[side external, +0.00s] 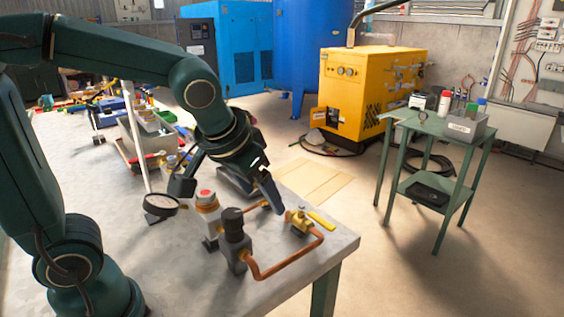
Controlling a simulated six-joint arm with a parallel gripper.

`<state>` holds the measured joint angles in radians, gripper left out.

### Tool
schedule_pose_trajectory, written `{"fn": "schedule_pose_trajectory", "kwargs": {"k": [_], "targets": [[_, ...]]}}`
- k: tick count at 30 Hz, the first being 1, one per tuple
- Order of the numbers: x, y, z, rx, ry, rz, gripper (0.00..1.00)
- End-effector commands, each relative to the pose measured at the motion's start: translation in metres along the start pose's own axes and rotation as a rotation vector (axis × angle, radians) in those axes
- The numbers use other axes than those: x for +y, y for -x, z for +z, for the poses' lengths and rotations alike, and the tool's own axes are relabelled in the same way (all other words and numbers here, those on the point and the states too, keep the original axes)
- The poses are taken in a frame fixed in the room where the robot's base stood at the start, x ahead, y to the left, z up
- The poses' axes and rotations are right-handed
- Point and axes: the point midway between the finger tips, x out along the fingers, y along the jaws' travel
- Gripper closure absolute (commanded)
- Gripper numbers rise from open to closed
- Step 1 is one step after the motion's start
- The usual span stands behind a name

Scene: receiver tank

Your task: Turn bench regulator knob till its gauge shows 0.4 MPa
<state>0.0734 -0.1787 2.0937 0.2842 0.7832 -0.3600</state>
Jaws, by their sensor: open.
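The likely bench regulator is a grey block (238,252) with an upright black knob (233,222), standing near the front of the bench. A copper pipe (285,267) runs from it to a brass valve (298,218) with a yellow lever (321,220). My gripper (226,190) is open, pointing down, with its fingers spread wide. It appears above and behind the black knob, with no visible contact. A red-topped unit (206,199) shows between and below the fingers. I see no readable gauge; a dark-rimmed round disc (160,204) lies to the left, and I cannot tell whether it is one.
The grey bench (185,270) is bare at its front. Tools clutter the far left. A green side table (425,125) and yellow machine (370,85) stand apart on the right.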

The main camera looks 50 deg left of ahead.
Motion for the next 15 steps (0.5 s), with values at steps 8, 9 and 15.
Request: {"fn": "schedule_pose_trajectory", "kwargs": {"k": [8, 9, 15], "targets": [[-0.002, 0.02, 0.035, -0.028, -0.056, 0.037, 0.23], [-0.002, 0.022, 0.039, -0.03, -0.063, 0.042, 0.23], [-0.001, 0.029, 0.058, -0.051, -0.103, 0.064, 0.23]]}}
